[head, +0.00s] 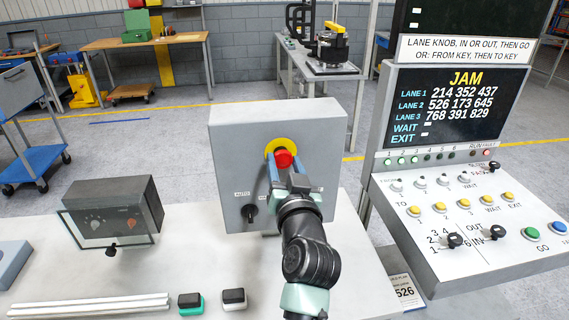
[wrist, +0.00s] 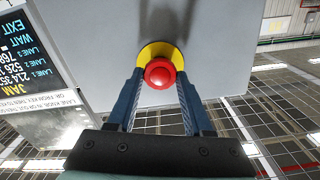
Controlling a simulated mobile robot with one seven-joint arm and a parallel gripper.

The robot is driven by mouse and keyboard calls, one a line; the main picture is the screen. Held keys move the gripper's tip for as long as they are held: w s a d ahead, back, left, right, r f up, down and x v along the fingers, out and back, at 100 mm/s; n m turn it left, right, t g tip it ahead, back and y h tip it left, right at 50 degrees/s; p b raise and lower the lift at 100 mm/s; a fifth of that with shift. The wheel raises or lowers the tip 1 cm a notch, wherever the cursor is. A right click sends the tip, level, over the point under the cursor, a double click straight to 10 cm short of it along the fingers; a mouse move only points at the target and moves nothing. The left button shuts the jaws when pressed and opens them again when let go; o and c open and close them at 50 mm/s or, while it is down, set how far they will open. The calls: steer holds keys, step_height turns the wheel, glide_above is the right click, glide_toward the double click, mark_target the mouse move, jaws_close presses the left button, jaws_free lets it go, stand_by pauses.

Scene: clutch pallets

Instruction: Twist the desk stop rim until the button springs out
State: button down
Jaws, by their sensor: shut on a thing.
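The desk stop is a red mushroom button (head: 284,158) on a yellow disc (head: 281,143), set in the front face of a grey box (head: 234,135) on the desk. My gripper (head: 281,166) reaches the box from the front, its two blue fingers on either side of the button. In the wrist view the red button (wrist: 160,73) sits between the fingertips, with the yellow disc (wrist: 150,49) behind it. My gripper is shut on the red rim. Whether the button is in or out is hard to tell.
A black switch (head: 249,212) sits low on the same box. A dark box with a clear cover (head: 112,215) stands left on the desk. Metal rails (head: 90,306) and two small rocker blocks lie in front. A console (head: 470,200) reading JAM stands right.

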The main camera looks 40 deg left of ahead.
steer(key=shift+d+m+p, duration=0.1)
steer(key=shift+m+p, duration=0.75)
steer(key=shift+m, duration=2.35)
steer(key=shift+c, duration=1.4)
jaws_free()
steer(key=b+v, duration=0.3)
steer(key=v, duration=1)
